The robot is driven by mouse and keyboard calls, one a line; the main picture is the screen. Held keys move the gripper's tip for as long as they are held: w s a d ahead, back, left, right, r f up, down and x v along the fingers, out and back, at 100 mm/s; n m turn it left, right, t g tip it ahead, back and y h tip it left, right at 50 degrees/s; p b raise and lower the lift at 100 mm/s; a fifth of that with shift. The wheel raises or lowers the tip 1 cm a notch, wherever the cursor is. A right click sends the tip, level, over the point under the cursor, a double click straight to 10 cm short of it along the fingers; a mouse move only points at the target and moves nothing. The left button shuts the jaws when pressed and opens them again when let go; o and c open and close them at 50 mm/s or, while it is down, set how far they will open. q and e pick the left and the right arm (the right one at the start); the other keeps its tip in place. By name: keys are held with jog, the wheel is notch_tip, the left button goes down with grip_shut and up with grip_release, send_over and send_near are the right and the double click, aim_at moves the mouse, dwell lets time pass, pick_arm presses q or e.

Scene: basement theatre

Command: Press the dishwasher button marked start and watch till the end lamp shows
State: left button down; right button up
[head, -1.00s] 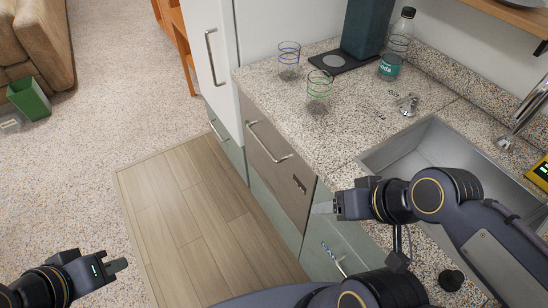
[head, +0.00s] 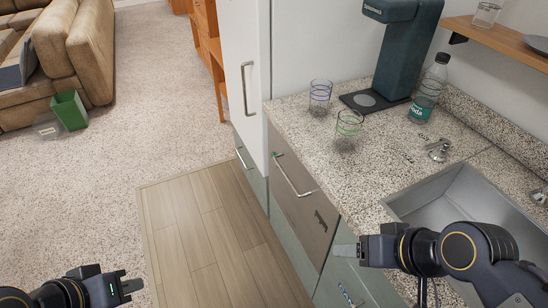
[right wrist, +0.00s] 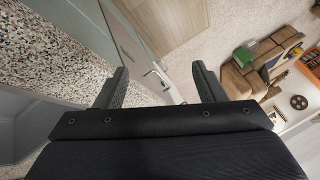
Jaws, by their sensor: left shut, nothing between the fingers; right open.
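The dishwasher front is a taupe panel (head: 302,206) under the counter in the head view, with a bar handle (head: 292,176). A small green mark (head: 275,154) shows at its upper left, and a small dark patch (head: 321,221) at its right; no marking can be read on either. I cannot tell which is the start button or the end lamp. My right gripper (head: 346,250) is just right of the panel, apart from the dark patch in the picture. Its spread fingers also show in the right wrist view (right wrist: 161,82), empty. My left gripper (head: 131,286) is shut and empty at lower left, over the floor.
The speckled counter (head: 290,112) holds two striped glasses (head: 320,97) (head: 348,129), a dark teal machine (head: 408,50) and a soda bottle (head: 430,88). The sink (head: 450,197) lies right. A tall white cabinet (head: 243,60) stands left of the panel. The wood floor (head: 205,235) is clear.

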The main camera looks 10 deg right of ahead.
grip_shut()
dwell(0.5)
dwell(1.3)
